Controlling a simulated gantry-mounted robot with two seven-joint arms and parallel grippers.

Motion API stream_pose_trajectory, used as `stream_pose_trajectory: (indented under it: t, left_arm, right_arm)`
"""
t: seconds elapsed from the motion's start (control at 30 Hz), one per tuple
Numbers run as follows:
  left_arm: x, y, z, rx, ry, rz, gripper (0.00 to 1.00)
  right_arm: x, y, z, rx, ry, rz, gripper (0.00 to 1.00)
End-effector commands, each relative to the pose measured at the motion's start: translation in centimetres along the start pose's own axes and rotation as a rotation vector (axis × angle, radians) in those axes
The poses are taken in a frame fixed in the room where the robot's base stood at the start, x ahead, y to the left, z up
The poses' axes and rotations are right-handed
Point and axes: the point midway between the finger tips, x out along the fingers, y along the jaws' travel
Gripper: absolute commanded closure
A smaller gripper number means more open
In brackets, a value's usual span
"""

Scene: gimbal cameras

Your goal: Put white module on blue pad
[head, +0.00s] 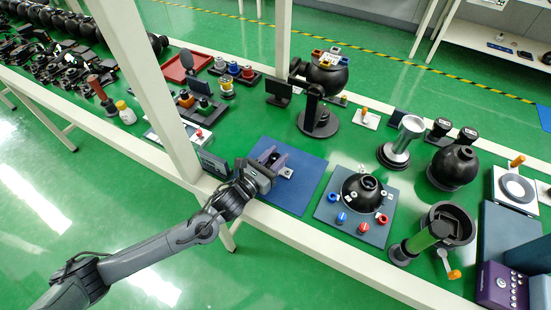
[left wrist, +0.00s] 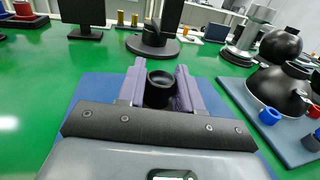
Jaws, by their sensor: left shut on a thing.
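The blue pad (head: 303,190) lies flat near the front edge of the green table; it also shows under my gripper in the left wrist view (left wrist: 95,88). My left gripper (head: 273,160) is over the pad's far left part, its purple fingers shut on a module with a round black top (left wrist: 160,84). A small white part of this white module (head: 286,172) shows beside the fingers in the head view. The rest is hidden by the fingers, and I cannot tell whether its underside touches the pad. My right gripper is not in view.
A grey-blue board (head: 338,213) with a black dome (head: 362,187) and coloured knobs lies right of the pad. A black stand (head: 318,122) and a small dark screen (head: 278,92) stand behind it. The pad's near right part is clear.

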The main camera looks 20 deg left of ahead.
Motion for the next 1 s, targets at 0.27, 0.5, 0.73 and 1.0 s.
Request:
stream_pose_trajectory:
  t: [0.27,0.5,0.73,1.0]
  left_arm:
    - [0.02,0.02,0.0,0.0,-0.002,0.0,0.98]
    - [0.01,0.01,-0.33,0.0,0.0,0.0,0.48]
    - [0.01,0.01,-0.31,0.0,-0.001,0.0,0.39]
    - [-0.53,0.01,0.03,0.0,0.001,0.0,0.39]
  right_arm:
    - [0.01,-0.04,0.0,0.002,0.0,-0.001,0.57]
    - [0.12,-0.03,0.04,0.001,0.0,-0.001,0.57]
    - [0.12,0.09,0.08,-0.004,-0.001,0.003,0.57]
    - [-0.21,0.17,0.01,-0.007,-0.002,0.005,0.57]
